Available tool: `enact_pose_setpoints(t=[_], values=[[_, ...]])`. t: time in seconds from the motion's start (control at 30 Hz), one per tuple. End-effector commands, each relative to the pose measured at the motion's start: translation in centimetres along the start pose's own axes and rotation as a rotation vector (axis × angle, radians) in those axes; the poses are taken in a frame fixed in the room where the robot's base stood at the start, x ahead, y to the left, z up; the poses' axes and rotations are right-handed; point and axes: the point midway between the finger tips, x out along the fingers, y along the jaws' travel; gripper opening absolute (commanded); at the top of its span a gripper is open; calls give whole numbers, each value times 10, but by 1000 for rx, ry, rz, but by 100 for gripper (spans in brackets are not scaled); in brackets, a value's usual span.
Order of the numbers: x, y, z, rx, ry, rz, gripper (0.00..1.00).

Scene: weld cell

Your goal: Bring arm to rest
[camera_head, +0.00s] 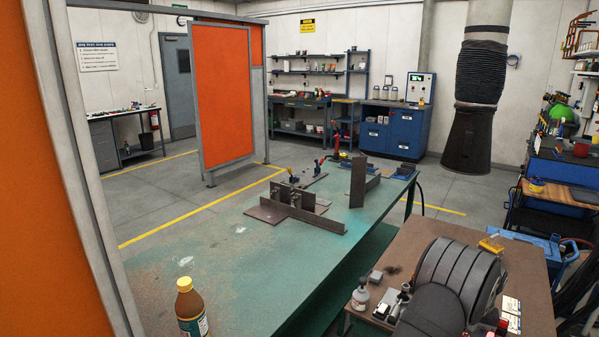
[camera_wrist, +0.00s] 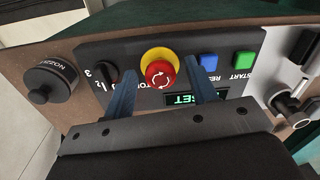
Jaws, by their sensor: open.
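My gripper (camera_wrist: 159,68) shows in the wrist view as two blue fingers spread apart with nothing held between them. The red stop button (camera_wrist: 161,73) with its yellow collar sits on a dark control panel (camera_wrist: 225,48), in the picture between the fingertips. I cannot tell whether the fingers touch the button or the panel. A blue reset button (camera_wrist: 208,62), a green start button (camera_wrist: 244,60) and a lit green display (camera_wrist: 190,98) are to the right. A rotary switch (camera_wrist: 103,72) is to the left. In the head view I cannot make out the fingers.
A black round fitting (camera_wrist: 48,83) stands left of the panel. The brown bench (camera_head: 420,238) carries a small white bottle (camera_head: 360,295). The green table (camera_head: 225,270) holds clamped metal plates (camera_head: 318,218) and a brown bottle (camera_head: 190,308). An orange screen (camera_head: 40,210) stands at left.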

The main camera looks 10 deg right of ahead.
Motion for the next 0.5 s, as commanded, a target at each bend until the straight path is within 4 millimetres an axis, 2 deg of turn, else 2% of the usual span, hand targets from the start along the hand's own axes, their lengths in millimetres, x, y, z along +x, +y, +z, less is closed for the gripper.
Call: enact_pose_setpoints(t=[0.1,0.5], values=[[-28,0,-1,3,5,2,52],[-103,0,-1,6,5,2,52]])
